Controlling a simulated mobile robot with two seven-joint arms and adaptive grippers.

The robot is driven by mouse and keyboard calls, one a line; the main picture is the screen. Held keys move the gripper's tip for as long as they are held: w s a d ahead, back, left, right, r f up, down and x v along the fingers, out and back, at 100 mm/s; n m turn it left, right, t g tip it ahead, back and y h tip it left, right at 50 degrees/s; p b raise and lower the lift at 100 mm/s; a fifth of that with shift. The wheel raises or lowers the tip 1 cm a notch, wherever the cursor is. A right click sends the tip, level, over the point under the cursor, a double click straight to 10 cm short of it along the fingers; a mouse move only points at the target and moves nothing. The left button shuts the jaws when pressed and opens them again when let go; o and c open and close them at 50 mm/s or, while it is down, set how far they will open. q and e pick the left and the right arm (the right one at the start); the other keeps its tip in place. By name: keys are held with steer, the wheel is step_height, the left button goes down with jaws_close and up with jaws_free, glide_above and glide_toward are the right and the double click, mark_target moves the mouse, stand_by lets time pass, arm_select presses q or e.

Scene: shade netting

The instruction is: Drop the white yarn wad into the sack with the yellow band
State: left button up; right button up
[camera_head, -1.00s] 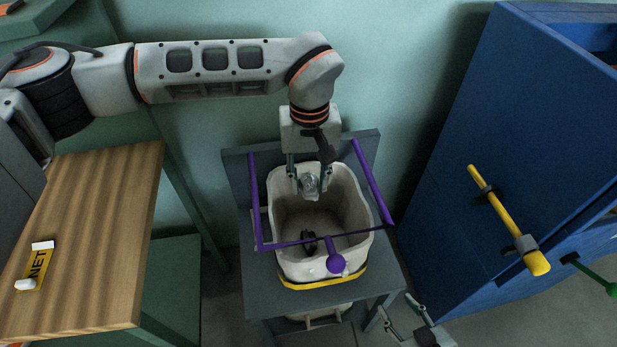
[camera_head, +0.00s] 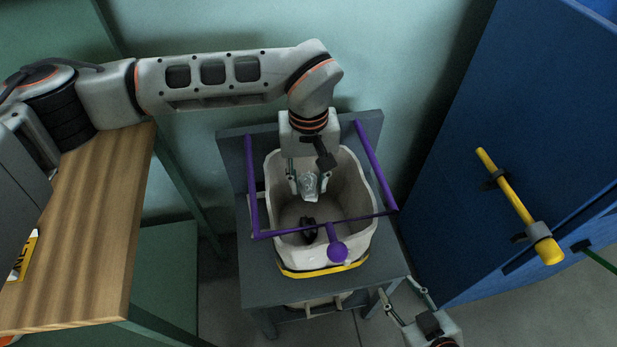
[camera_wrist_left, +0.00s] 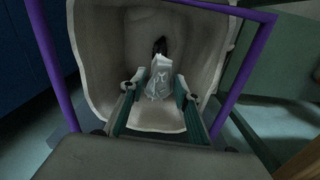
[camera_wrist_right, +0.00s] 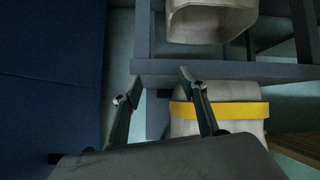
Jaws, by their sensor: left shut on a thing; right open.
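The sack with the yellow band (camera_head: 360,225) is an off-white, open-mouthed sack on a grey stand. Its yellow band (camera_head: 320,270) runs around its lower part and also shows in the right wrist view (camera_wrist_right: 235,108). My left gripper (camera_head: 309,192) points down within the sack's mouth, shut on a pale, glossy crumpled wad (camera_wrist_left: 158,80). The wad looks more like clear film than yarn. A small dark object (camera_head: 308,230) lies inside the sack below it. My right gripper (camera_wrist_right: 160,80) is open and empty, low at the stand's front right.
A second pale container (camera_wrist_right: 210,22) is under the stand (camera_head: 225,160). A blue cabinet (camera_head: 455,220) with a yellow handle (camera_head: 520,210) stands right, a wooden table (camera_head: 85,240) left.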

mark_target(309, 183)
arm_select(q)
steer(key=o, duration=0.8)
arm_select(e)
steer(key=shift+s+f, duration=0.1)
arm_select(q)
step_height(309, 183, up, 8)
steer(key=shift+f, duration=0.25)
arm_select(e)
steer(key=shift+s+f, duration=0.25)
